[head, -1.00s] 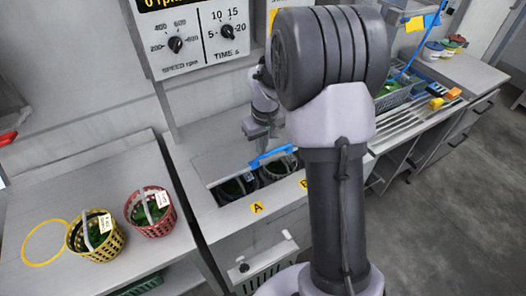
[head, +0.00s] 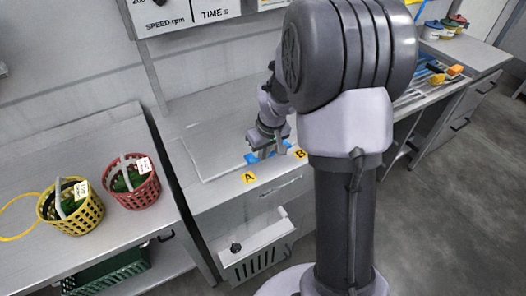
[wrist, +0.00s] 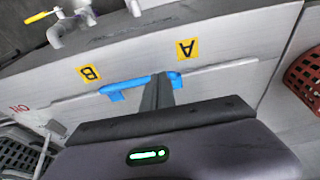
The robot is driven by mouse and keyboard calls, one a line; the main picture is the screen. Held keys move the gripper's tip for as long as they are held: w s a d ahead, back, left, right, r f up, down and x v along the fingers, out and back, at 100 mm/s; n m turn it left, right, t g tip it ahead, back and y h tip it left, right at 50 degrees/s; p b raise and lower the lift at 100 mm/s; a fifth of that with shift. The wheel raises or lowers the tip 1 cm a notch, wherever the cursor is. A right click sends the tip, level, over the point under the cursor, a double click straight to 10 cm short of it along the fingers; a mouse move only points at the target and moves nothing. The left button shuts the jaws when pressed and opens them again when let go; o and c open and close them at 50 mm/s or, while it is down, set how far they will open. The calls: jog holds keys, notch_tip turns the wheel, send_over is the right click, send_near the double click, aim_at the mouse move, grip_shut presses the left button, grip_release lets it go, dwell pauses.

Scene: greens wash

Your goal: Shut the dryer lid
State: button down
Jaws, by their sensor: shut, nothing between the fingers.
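The dryer lid (head: 212,152) lies flat over the dryer top, and the wells under it are hidden. Its blue handle (head: 251,158) is at the front edge, behind the yellow A and B labels. The handle also shows in the wrist view (wrist: 125,86). My gripper (head: 268,150) is shut and empty, pointing down at the handle. In the wrist view the closed fingertips (wrist: 159,80) overlap the handle; I cannot tell whether they touch it. My arm hides the lid's right part in the head view.
A yellow basket (head: 72,218) and a red basket (head: 126,193) with greens stand on the left counter. A white drawer front with a slotted panel (head: 258,250) juts out below the dryer. A slatted rack (head: 425,90) lies to the right.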

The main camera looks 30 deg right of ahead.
jog(key=shift+s+a+f, duration=0.1)
jog(key=shift+s+f, duration=0.2)
jog(key=shift+f, duration=0.05)
jog(key=shift+r, duration=0.1)
jog(key=s+p+v, duration=0.1)
jog(key=p+v, duration=0.6)
jog(key=v, duration=0.6)
jog(key=s+a+r+m+t+y, duration=0.1)
jog(key=s+a+r+m, duration=0.1)
jog(key=s+a+r, duration=0.4)
jog(key=s+a+r+m+t+y, duration=0.1)
jog(key=s+a+r+m+t, duration=0.1)
jog(key=s+a+r, duration=0.4)
jog(key=s+a+b, duration=0.1)
jog(key=s+a, duration=0.2)
jog(key=s, duration=0.3)
jog(key=shift+a+r+m, duration=0.3)
jog(key=shift+m, duration=0.1)
